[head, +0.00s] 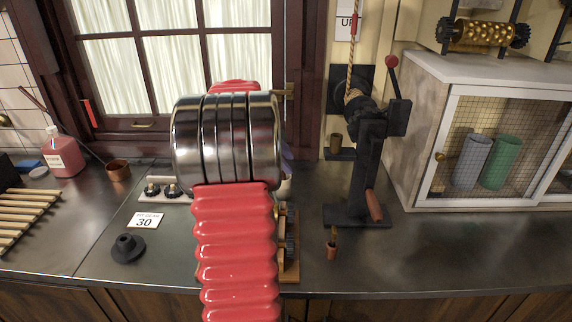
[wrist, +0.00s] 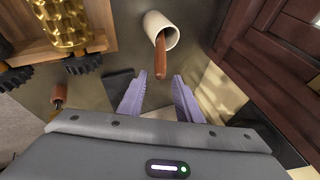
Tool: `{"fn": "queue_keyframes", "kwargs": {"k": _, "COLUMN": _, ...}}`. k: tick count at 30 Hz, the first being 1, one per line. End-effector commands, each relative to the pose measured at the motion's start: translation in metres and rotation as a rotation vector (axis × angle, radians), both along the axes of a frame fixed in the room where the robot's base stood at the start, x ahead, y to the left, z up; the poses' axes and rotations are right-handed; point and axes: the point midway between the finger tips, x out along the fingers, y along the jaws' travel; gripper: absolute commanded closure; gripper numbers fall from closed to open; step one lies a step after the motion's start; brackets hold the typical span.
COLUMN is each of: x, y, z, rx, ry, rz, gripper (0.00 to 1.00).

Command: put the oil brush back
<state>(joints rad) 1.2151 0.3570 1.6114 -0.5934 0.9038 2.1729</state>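In the wrist view a cream cup (wrist: 160,28) holds a brown wooden handle (wrist: 161,55) that sticks out of its mouth, probably the oil brush; its other end is hidden in the cup. My gripper (wrist: 159,76) has two purple fingers spread apart. The handle's free end lies between the fingertips in the picture, with a gap on both sides; I cannot tell the depth. In the head view my red and chrome arm hides most of the gripper, and only a bit of purple (head: 287,152) and part of the cup (head: 284,188) show beside it.
A gold roller on a wooden stand (wrist: 65,25) is left of the cup. A black crank post (head: 372,165) and mesh cabinet (head: 480,150) stand right. A small copper-coloured piece (head: 331,250) is near the counter front. A copper pot (head: 118,171) and black cone (head: 127,248) are left.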

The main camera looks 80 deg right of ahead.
Motion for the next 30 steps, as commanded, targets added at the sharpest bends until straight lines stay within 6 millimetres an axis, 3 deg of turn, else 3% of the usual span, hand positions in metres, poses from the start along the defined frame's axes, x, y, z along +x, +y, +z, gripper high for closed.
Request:
{"fn": "queue_keyframes", "kwargs": {"k": 19, "x": 0.031, "y": 0.046, "z": 0.088, "rx": -0.002, "ry": -0.002, "rz": 0.002, "gripper": 0.69}}
{"fn": "queue_keyframes", "kwargs": {"k": 30, "x": 0.037, "y": 0.055, "z": 0.104, "rx": 0.002, "ry": 0.001, "rz": 0.001, "gripper": 0.69}}
